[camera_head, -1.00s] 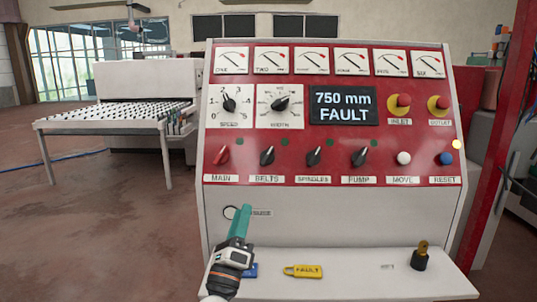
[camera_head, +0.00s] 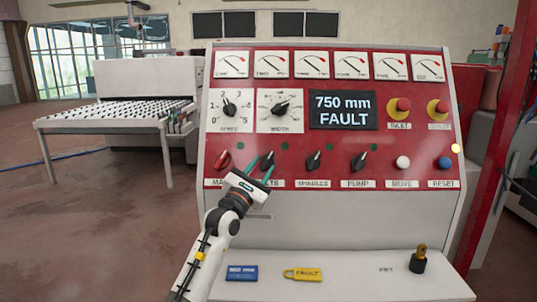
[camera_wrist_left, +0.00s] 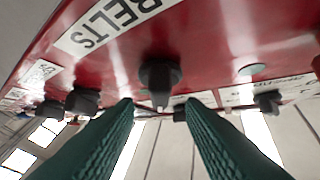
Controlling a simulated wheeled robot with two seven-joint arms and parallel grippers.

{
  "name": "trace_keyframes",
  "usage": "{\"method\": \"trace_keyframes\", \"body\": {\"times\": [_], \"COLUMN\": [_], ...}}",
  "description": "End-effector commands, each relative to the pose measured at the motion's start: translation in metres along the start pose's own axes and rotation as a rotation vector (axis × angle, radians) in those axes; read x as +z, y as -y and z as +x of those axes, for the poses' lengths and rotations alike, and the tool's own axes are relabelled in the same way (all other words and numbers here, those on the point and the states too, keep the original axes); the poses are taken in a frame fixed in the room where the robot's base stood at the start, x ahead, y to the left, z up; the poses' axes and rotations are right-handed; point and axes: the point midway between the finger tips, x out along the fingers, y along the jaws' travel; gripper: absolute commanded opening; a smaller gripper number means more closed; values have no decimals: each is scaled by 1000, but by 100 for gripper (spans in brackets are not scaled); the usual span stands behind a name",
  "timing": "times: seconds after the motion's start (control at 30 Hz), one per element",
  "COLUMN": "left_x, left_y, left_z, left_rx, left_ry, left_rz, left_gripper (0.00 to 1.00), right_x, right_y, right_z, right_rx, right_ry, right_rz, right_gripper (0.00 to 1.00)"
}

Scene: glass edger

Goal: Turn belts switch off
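The belts switch (camera_head: 267,160) is a black rotary knob on the red control panel, above a BELTS label that my left gripper partly covers. My left gripper (camera_head: 262,168) is at the panel just below this knob, its green fingers apart. In the left wrist view the belts knob (camera_wrist_left: 160,78) sits ahead between the two open fingers (camera_wrist_left: 160,108), with the BELTS label (camera_wrist_left: 108,22) beside it. The fingers do not appear to touch the knob. My right gripper is not in view.
The red main knob (camera_head: 221,160) is close on the left and the spindles knob (camera_head: 314,160) on the right. The display (camera_head: 343,109) reads 750 mm FAULT. A blue tag (camera_head: 241,273), a yellow FAULT padlock (camera_head: 303,274) and a black piece (camera_head: 418,262) sit on the lower ledge.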

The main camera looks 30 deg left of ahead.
Motion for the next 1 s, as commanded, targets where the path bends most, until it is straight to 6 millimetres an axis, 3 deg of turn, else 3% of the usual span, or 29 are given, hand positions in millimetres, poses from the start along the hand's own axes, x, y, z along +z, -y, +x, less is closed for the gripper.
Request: {"method": "trace_keyframes", "body": {"times": [0.1,0.3,0.67,0.9,1.0], "left_x": [-3,-1,0,0,1], "left_y": [2,0,0,0,0], "left_z": [23,43,46,46,46], "left_rx": [0,0,0,0,0], "left_ry": [1,-1,-1,0,1], "left_rz": [3,0,0,0,0], "left_gripper": [36,36,36,0,0], "right_x": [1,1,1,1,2], "right_y": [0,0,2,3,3], "right_z": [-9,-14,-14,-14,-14], "right_rx": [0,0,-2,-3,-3], "right_ry": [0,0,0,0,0], "right_rz": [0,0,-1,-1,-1], "right_gripper": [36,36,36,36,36]}}
